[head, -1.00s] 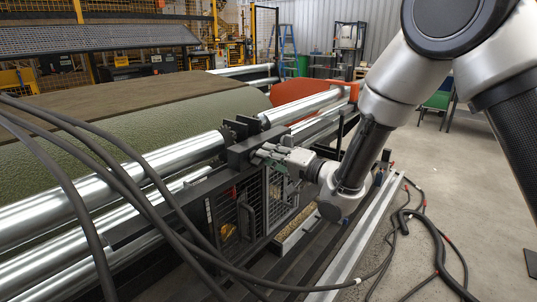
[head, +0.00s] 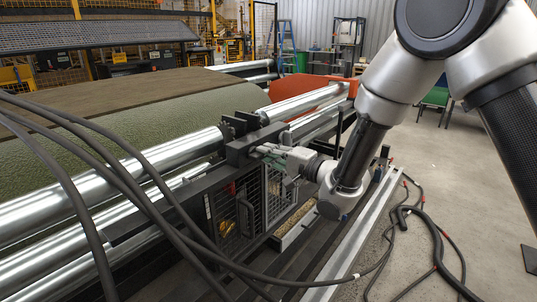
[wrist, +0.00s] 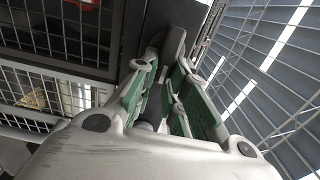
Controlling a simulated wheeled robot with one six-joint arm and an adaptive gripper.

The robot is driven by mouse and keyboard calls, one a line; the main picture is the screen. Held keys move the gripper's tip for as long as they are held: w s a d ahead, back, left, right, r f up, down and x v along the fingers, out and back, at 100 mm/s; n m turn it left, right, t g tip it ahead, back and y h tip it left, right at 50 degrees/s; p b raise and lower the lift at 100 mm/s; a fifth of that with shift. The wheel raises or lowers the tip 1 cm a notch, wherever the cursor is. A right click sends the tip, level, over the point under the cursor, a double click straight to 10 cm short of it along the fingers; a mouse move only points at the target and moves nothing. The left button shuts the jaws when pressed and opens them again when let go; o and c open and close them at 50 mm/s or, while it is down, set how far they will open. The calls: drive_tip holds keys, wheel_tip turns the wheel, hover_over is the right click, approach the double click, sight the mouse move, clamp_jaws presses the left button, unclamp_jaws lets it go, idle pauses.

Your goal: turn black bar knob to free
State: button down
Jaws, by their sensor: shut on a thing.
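The black bar knob (wrist: 174,42) shows in the wrist view as a dark rounded bar on the side of a dark housing. My gripper (wrist: 165,85) has its green-padded fingers on either side of the bar and is shut on it. In the head view my gripper (head: 268,153) reaches in from the right to the dark block (head: 245,146) at the end of the rollers. There the fingers hide the knob. I cannot read any marking for its position.
Shiny rollers (head: 150,160) and green turf (head: 130,115) lie left of my gripper. A mesh guard (head: 240,210) stands below it. Black cables (head: 120,185) cross the front left. A pale rail (head: 355,235) runs along the right, with open concrete floor beyond.

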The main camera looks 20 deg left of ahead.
drive_tip(key=c, duration=1.4)
unclamp_jaws()
drive_tip(key=shift+c, duration=0.2)
drive_tip(key=v, duration=1.2)
drive_tip(key=shift+f, duration=0.1)
